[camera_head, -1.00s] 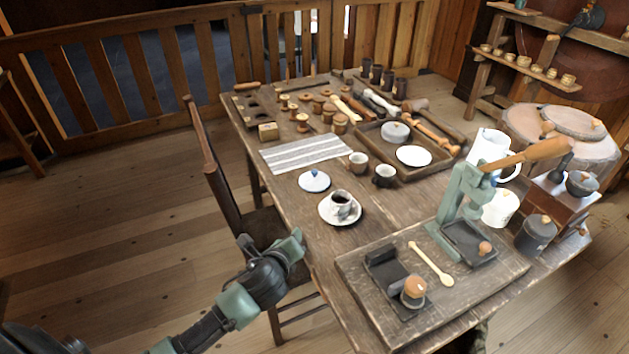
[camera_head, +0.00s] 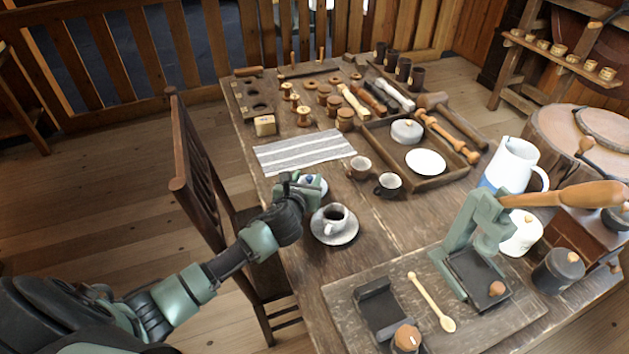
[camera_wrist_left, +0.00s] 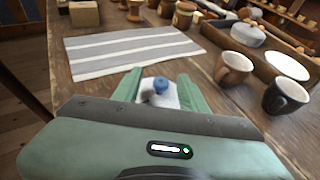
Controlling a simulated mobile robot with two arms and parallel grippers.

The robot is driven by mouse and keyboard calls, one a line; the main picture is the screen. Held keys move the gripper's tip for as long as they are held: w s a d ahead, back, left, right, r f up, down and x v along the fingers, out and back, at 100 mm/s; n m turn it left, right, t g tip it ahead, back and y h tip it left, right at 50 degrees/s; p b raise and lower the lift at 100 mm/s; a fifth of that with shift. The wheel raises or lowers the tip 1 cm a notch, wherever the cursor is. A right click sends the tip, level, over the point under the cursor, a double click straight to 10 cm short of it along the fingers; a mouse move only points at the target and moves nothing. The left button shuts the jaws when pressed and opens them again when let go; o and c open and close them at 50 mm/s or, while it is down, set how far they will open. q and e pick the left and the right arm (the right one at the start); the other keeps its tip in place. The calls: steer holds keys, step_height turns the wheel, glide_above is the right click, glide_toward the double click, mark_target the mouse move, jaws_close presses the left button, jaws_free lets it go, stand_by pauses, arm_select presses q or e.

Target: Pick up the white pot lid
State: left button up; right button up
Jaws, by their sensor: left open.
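The white pot lid (camera_head: 317,184) with a blue knob lies on the table, left of the cups and just in front of the striped cloth. My left gripper (camera_head: 299,182) is over its left part and hides some of it. In the left wrist view the lid (camera_wrist_left: 158,93) with its blue knob shows between the two green fingers (camera_wrist_left: 158,88). The fingers are open, one on each side of the knob. I cannot tell whether they touch the lid. My right gripper is not in view.
A cup on a saucer (camera_head: 334,232) stands close in front of the gripper. Two small cups (camera_head: 388,185) stand to the right. The striped cloth (camera_head: 303,151) lies flat behind. A chair (camera_head: 194,170) stands at the table's left edge.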

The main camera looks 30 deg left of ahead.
mark_target(310, 176)
arm_select(q)
steer(key=shift+x, duration=1.1)
steer(key=shift+w+a+f+b, duration=0.1)
steer(key=shift+w+f+b, duration=0.05)
steer(key=shift+w+f, duration=0.3)
steer(key=shift+w+f+b, duration=0.15)
steer(key=shift+w+f, duration=0.15)
steer(key=shift+w, duration=0.3)
steer(key=shift+w+a+f, duration=0.15)
steer(key=shift+w, duration=0.25)
steer(key=c, duration=0.9)
jaws_close()
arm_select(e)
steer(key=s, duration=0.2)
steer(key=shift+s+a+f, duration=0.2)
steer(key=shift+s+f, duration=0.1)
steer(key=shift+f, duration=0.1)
